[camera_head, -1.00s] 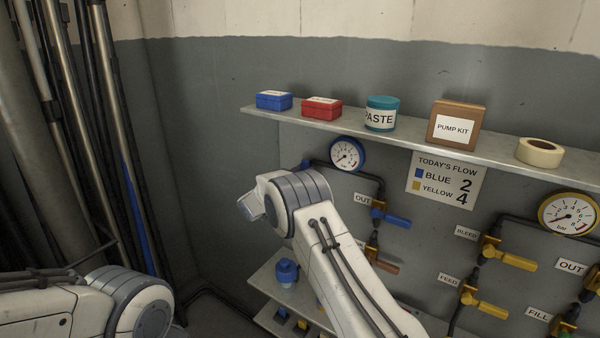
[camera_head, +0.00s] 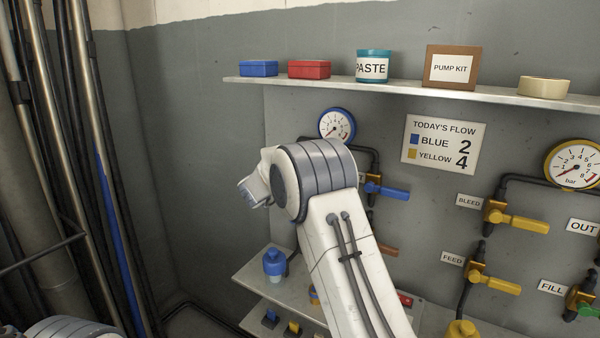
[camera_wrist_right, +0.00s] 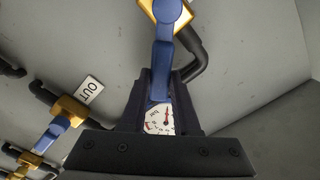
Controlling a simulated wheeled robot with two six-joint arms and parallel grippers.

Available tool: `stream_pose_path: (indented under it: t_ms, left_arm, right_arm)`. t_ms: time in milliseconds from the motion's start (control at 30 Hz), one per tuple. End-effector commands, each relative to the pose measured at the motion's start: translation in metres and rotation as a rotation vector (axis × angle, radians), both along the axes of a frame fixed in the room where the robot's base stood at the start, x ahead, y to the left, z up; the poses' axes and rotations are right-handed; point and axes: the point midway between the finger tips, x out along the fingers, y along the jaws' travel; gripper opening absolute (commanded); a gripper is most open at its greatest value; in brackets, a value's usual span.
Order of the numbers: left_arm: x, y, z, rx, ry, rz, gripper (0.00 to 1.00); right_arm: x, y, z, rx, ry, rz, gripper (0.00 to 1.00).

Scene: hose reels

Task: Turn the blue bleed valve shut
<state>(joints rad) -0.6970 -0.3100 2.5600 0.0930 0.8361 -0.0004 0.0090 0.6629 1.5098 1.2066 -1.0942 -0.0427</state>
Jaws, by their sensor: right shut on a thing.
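In the right wrist view, my right gripper (camera_wrist_right: 164,88) is shut on a blue lever (camera_wrist_right: 162,62). The lever runs from a brass valve body (camera_wrist_right: 172,14) at the top edge down between the two fingers. In the head view my right arm covers this valve and my right gripper. The blue OUT valve lever (camera_head: 387,191) sticks out to the right of that arm; it also shows in the wrist view (camera_wrist_right: 57,129), apart from the gripper. My left gripper is out of view.
The blue gauge (camera_head: 337,125) is just above my right arm. A shelf (camera_head: 400,91) with boxes and a paste jar (camera_head: 373,66) runs above. Yellow valve levers (camera_head: 520,222) are to the right.

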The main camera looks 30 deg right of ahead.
Motion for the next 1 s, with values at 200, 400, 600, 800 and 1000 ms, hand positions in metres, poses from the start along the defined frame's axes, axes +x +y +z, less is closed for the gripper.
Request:
stream_pose_path:
  t_ms: [200,400,600,800,1000]
  left_arm:
    - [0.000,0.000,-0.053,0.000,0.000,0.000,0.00]
    - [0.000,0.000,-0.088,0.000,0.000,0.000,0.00]
    - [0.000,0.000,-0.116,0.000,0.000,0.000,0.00]
    - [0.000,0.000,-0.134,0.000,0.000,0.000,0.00]
    - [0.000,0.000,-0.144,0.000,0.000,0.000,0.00]
  right_arm:
    - [-0.008,-0.005,-0.023,0.114,-0.174,-0.001,0.00]
    - [-0.013,-0.008,-0.035,0.216,-0.326,-0.002,0.00]
    - [-0.015,-0.010,-0.045,0.303,-0.455,-0.001,0.00]
    - [-0.016,-0.010,-0.051,0.365,-0.549,-0.002,0.00]
    - [-0.016,-0.011,-0.054,0.401,-0.603,-0.002,0.00]
